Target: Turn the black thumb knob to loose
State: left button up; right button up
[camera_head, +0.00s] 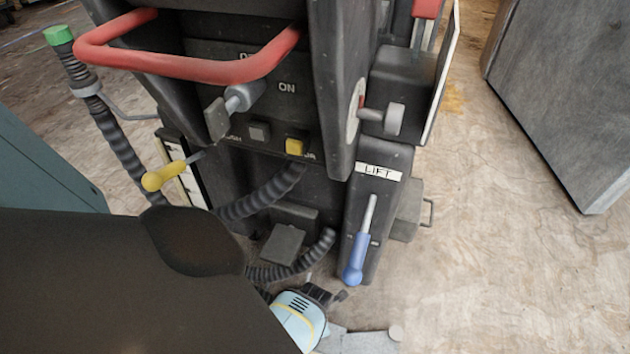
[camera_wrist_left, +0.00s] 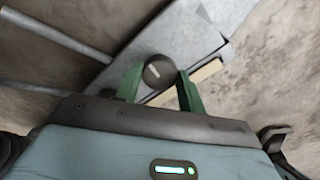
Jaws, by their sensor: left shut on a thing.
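The black thumb knob (camera_wrist_left: 157,70) is round and dark, with a short pale mark on its face, in the left wrist view. It sits on a grey metal plate (camera_wrist_left: 185,42). My left gripper (camera_wrist_left: 160,76) has its two green fingers on either side of the knob, shut on it. The lettering for loose is not visible. In the head view, the pale blue body of my left wrist (camera_head: 300,318) is at the bottom centre, and the fingers and knob cannot be made out there. My right gripper is not in view.
A black machine with a red handle (camera_head: 190,68), a yellow-tipped lever (camera_head: 165,174), a blue lever (camera_head: 357,258) and corrugated hoses (camera_head: 262,193) stands just beyond my wrist. A dark grey block (camera_head: 570,90) stands at the right. The floor (camera_head: 510,270) at the lower right is clear.

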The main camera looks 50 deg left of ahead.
pick_arm(q)
jog(key=shift+s+n, duration=0.15)
jog(key=shift+n, duration=0.55)
jog(key=o, duration=1)
jog(key=shift+c, duration=0.2)
